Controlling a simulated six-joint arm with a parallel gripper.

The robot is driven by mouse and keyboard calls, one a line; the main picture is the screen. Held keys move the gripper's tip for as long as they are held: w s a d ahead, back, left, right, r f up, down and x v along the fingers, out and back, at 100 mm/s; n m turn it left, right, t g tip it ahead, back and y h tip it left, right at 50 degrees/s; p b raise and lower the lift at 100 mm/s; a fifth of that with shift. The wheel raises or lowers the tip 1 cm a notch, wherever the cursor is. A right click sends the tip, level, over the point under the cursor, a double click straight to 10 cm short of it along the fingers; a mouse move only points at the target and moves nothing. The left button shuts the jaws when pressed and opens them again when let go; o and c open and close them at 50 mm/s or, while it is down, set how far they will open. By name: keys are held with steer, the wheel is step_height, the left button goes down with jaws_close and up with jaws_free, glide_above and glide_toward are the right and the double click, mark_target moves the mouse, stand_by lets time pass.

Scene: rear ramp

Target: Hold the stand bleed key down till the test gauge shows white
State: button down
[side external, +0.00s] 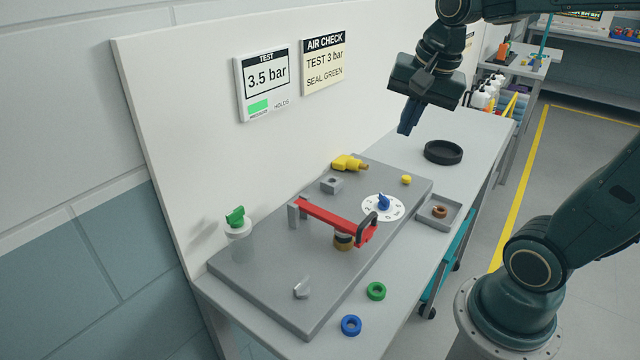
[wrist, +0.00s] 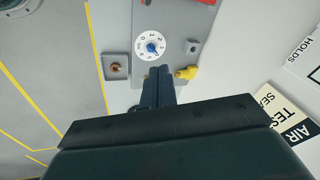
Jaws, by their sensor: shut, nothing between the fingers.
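The test gauge (side external: 265,82) on the back panel reads 3.5 bar. Its small lower field (side external: 258,106) is green, beside the word HOLDS. I see no label naming the bleed key; a small yellow round button (side external: 406,180) and a grey angled piece (side external: 301,289) are on the grey plate (side external: 270,270), and I cannot tell which is the key. My gripper (side external: 406,130) is shut and empty, pointing down above the plate's far end, touching nothing. In the wrist view its fingertips (wrist: 160,70) show just beside the blue-pointer dial (wrist: 152,47); the yellow button is not visible there.
A red clamp lever (side external: 335,219) over a brass fitting stands mid-plate. A yellow fitting (side external: 348,163), grey block (side external: 331,185) and green-topped valve (side external: 236,217) are nearby. A tray (side external: 424,219) holds a brown ring. A black ring (side external: 443,152), green ring (side external: 376,291) and blue ring (side external: 351,325) lie on the bench.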

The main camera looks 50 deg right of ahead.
steer(key=w+d+f+m+g, duration=0.2)
steer(key=w+d+m, duration=0.3)
steer(key=d+m, duration=0.55)
steer(key=m+g, duration=0.1)
steer(key=m, duration=1)
glide_above(406, 179)
step_height(406, 179, down, 5)
steer(key=shift+s+d+f+m+y, duration=0.1)
steer(key=shift+d+f+m+y, duration=0.15)
steer(key=shift+d, duration=0.25)
steer(key=shift+s+d+f+m+y, duration=0.1)
steer(key=shift+d+f+m+y, duration=0.15)
steer(key=shift+d, duration=0.25)
steer(key=shift+f, duration=0.15)
step_height(406, 179, down, 14)
steer(key=shift+r, duration=0.1)
